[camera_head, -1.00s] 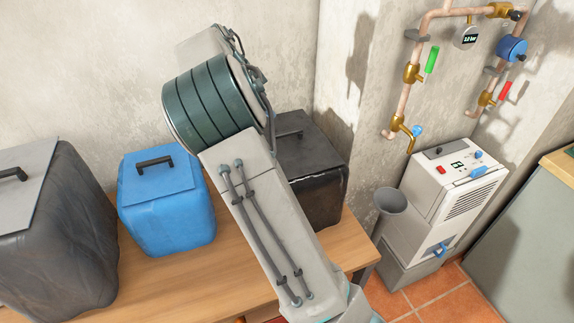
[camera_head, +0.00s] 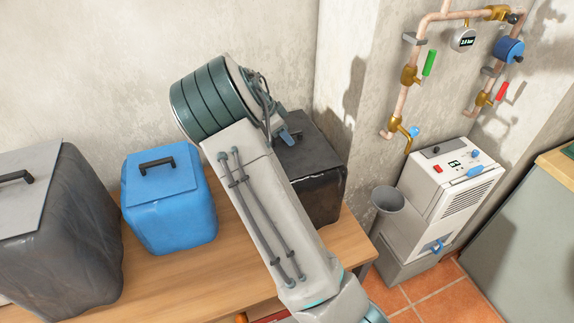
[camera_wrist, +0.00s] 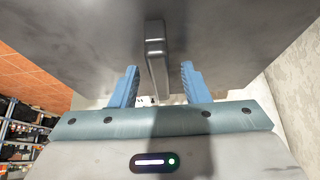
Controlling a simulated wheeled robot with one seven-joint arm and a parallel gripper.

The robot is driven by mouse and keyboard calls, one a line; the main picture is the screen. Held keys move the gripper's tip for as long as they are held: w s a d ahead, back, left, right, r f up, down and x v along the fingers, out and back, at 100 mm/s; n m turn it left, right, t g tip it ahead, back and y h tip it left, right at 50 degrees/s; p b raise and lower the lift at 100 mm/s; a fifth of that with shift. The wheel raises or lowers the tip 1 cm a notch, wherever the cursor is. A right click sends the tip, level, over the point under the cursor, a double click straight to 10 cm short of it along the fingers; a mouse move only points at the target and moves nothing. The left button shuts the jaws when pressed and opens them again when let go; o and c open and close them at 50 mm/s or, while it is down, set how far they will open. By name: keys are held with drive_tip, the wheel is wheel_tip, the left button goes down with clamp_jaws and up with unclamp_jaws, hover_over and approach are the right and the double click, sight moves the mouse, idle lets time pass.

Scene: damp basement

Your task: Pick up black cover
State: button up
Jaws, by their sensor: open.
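The black cover (camera_head: 322,135) is the dark lid of the black box (camera_head: 318,195) on the right part of the wooden table, partly hidden behind my arm in the head view. In the wrist view the cover (camera_wrist: 235,35) fills the upper part as a dark grey surface, with its bar handle (camera_wrist: 155,52) standing out in the middle. My gripper (camera_wrist: 160,80) is open, with its blue fingers on either side of the handle and apart from it.
A blue box (camera_head: 170,215) with a lid and handle stands left of my arm. A larger dark box (camera_head: 75,235) with a grey lid is at far left. A white machine (camera_head: 445,195) and a grey funnel (camera_head: 387,198) stand right of the table (camera_head: 240,265). Pipes run on the wall.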

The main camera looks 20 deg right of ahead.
clamp_jaws()
